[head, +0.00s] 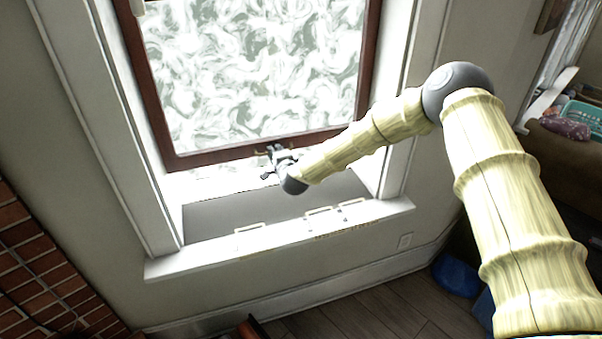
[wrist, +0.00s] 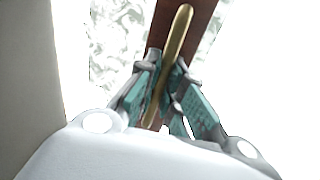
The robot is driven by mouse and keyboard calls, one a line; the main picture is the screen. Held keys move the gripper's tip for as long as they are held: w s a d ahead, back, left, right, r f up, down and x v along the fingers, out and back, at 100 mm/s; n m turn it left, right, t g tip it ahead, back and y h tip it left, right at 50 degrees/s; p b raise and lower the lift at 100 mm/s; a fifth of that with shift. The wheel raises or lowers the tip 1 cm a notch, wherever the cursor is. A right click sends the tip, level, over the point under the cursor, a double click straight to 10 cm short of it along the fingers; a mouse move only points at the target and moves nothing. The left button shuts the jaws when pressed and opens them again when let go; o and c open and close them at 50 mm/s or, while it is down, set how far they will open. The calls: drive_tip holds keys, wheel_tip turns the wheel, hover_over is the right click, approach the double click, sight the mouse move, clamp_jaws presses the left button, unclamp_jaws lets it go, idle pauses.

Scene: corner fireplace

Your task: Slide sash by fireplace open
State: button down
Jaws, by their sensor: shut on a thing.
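The sash (head: 215,155) is a dark reddish-brown frame around swirl-patterned glass, in the upper middle of the head view. A bright gap shows between its bottom rail and the sill. My gripper (head: 279,155) is at the middle of the bottom rail. In the wrist view, my gripper (wrist: 168,72) has its teal-padded fingers closed on both sides of a brass bar handle (wrist: 180,25) on the brown rail (wrist: 199,18). In the head view the fingers hide part of the handle.
The white sill (head: 200,258) below the sash carries pale bar handles (head: 250,228). White casing (head: 110,120) flanks the window. The brick fireplace (head: 35,260) is at lower left. A blue object (head: 456,276) lies on the floor at right.

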sight(270, 131)
wheel_tip(270, 131, up, 7)
drive_tip(key=shift+f, duration=0.15)
idle(0.4)
drive_tip(key=c, duration=1.5)
unclamp_jaws()
drive_tip(key=shift+f, duration=0.1)
drive_tip(key=shift+s, duration=0.1)
drive_tip(key=shift+s+d, duration=0.1)
drive_tip(key=shift+s, duration=0.15)
drive_tip(key=v, duration=1.1)
drive_tip(key=shift+s, duration=0.1)
